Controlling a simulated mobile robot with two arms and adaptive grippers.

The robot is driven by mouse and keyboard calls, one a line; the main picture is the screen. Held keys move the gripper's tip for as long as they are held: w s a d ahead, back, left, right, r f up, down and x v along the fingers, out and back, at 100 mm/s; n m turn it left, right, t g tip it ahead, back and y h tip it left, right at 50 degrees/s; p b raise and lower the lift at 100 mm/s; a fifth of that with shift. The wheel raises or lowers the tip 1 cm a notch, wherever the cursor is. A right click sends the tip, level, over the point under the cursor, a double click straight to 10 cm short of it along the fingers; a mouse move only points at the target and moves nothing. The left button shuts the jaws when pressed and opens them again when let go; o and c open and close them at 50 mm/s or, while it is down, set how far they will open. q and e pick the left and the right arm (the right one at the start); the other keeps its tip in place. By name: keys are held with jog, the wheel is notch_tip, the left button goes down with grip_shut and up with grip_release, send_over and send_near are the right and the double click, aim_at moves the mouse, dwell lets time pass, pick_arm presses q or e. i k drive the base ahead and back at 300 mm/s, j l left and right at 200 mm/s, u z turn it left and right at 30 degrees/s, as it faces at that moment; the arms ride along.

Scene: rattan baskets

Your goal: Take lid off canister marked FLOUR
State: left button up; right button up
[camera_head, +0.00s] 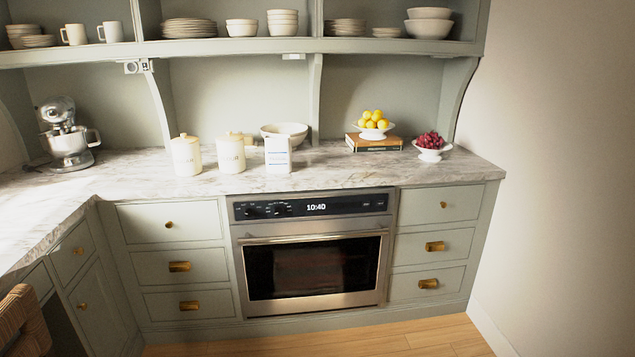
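Two cream canisters stand side by side on the marble counter, left of centre. The left canister (187,159) has its lid (184,136) on. The right canister (231,157) also has its lid (230,137) on. Their markings are too small to read, so I cannot tell which one says FLOUR. Neither of my grippers is in view.
A white box (278,155) stands right of the canisters, with a bowl (285,133) behind. A stand mixer (66,140) is at left; lemons (373,118) and grapes (430,141) at right. Shelves hang above. The marble counter (140,180) is clear in front.

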aim_at(229, 138)
jog(key=i+l, duration=0.1)
jog(key=i, duration=2.35)
jog(key=j+u, duration=0.05)
jog(key=j, duration=0.05)
